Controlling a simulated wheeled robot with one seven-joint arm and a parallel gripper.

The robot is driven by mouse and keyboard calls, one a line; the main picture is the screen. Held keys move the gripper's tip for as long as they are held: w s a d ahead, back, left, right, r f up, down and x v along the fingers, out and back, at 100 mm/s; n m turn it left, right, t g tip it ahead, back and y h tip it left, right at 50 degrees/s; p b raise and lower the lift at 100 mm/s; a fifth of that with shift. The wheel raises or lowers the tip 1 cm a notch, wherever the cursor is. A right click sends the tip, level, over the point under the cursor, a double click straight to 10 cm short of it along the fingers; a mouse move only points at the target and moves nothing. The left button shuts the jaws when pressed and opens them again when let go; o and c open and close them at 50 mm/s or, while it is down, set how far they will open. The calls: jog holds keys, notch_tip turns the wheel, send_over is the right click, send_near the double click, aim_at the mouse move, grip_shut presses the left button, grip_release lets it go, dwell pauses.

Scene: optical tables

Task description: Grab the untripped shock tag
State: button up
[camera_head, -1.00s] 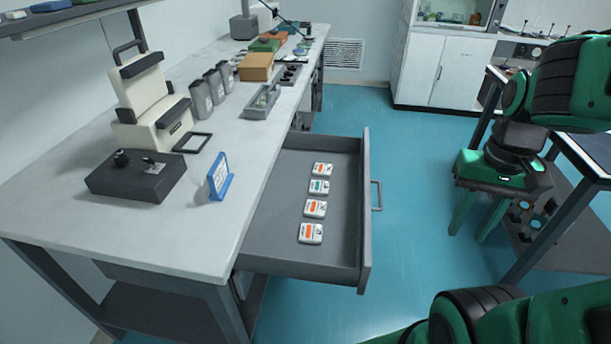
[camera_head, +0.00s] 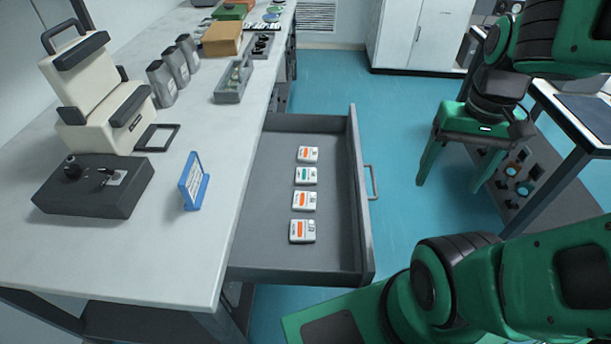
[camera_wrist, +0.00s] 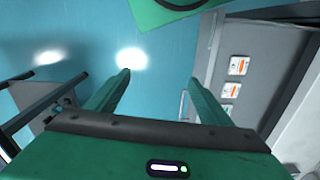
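Several white shock tags lie in a row in the open grey drawer (camera_head: 335,200). One tag (camera_head: 306,176), second from the far end, has a green window. The others have orange windows: the far tag (camera_head: 308,155), the third tag (camera_head: 303,201) and the nearest tag (camera_head: 302,231). My gripper (camera_head: 446,187) is to the right of the drawer, pointing down, open and empty. The wrist view shows its fingers apart over the blue floor.
The drawer's front wall and handle (camera_head: 371,182) stand between my gripper and the tags. The white bench top (camera_head: 150,235) overhangs the drawer's left side and carries a blue sign (camera_head: 194,182) and a black control box (camera_head: 95,187). Another table (camera_head: 580,110) stands at the right.

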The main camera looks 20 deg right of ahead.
jog(key=w+a+f+n, duration=0.1)
jog(key=w+f+n, duration=0.1)
jog(key=w+n, duration=0.65)
jog(key=n+t+y, duration=0.1)
jog(key=n+y, duration=0.3)
jog(key=n, duration=0.7)
send_near(307, 174)
jog(key=shift+x, duration=3.95)
jog(key=shift+r, duration=0.1)
jog(key=c, duration=1.1)
